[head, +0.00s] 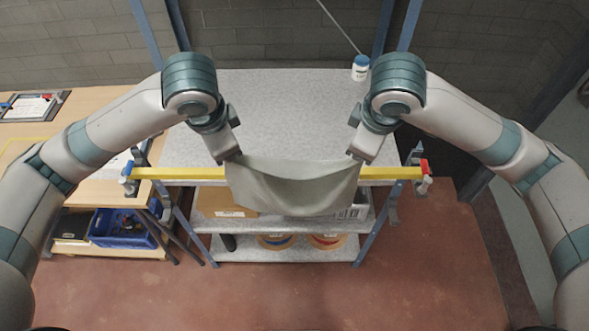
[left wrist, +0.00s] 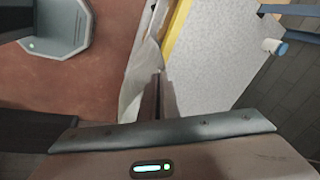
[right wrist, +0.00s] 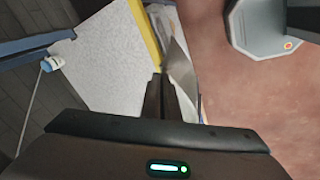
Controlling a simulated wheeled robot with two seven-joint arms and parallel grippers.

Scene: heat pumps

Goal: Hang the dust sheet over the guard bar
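The grey-green dust sheet (head: 290,188) hangs between my two grippers in the head view, sagging in front of the yellow guard bar (head: 390,174) and hiding its middle. My left gripper (head: 234,157) is shut on the sheet's upper left corner. My right gripper (head: 355,156) is shut on its upper right corner. The sheet also shows at the fingertips in the left wrist view (left wrist: 140,80) and in the right wrist view (right wrist: 181,70). The bar shows beside it in both wrist views. Whether the sheet touches the bar cannot be told.
The bar runs along the front of a grey shelf unit (head: 275,110), with a blue end piece (head: 128,170) and a red one (head: 425,168). A white jar (head: 360,67) stands at the back of the top. A wooden table (head: 85,105) stands at left. The floor in front is clear.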

